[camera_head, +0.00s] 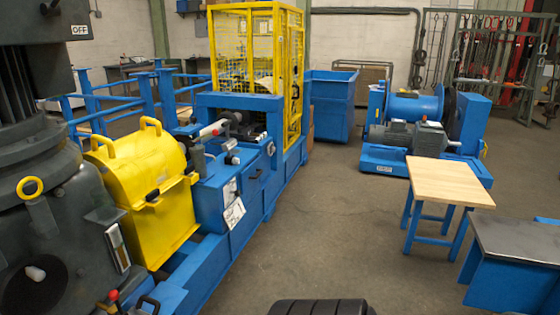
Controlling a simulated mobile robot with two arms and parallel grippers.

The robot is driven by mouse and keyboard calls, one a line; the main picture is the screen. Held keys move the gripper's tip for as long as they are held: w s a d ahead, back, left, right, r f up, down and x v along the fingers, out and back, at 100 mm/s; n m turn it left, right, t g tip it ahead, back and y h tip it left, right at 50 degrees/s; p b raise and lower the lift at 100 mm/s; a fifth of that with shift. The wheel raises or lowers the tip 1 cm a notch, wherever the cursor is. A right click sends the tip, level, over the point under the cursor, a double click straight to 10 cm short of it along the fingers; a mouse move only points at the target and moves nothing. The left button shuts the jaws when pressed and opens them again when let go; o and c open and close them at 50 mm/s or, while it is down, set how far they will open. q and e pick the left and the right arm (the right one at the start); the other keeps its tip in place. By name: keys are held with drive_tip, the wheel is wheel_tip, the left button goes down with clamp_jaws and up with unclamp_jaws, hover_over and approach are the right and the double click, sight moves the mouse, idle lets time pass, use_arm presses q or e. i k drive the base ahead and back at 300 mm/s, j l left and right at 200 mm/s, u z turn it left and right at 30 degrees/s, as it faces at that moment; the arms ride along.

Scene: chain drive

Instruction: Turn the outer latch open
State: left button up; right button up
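A yellow guard cover (150,190) with two loop handles on top sits over the blue machine base at the left. A small dark fitting (152,195) shows on the cover's front face, and it may be a latch. Another small dark part (295,91) shows on the yellow mesh cage (258,50) farther back. I cannot tell which of these is the outer latch, nor whether it is turned open or shut. Neither of my grippers is in view.
A large dark grey machine (60,220) stands at the near left. A blue bed (235,225) runs back to the cage. A blue winch (410,120), a wood-topped table (448,183) and a dark-topped bench (515,250) stand at right. The middle floor (320,220) is clear.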

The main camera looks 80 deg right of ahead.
sight(188, 172)
drive_tip(key=z, duration=1.85)
drive_tip(key=i+l+u, duration=0.15)
drive_tip(key=i, duration=0.25)
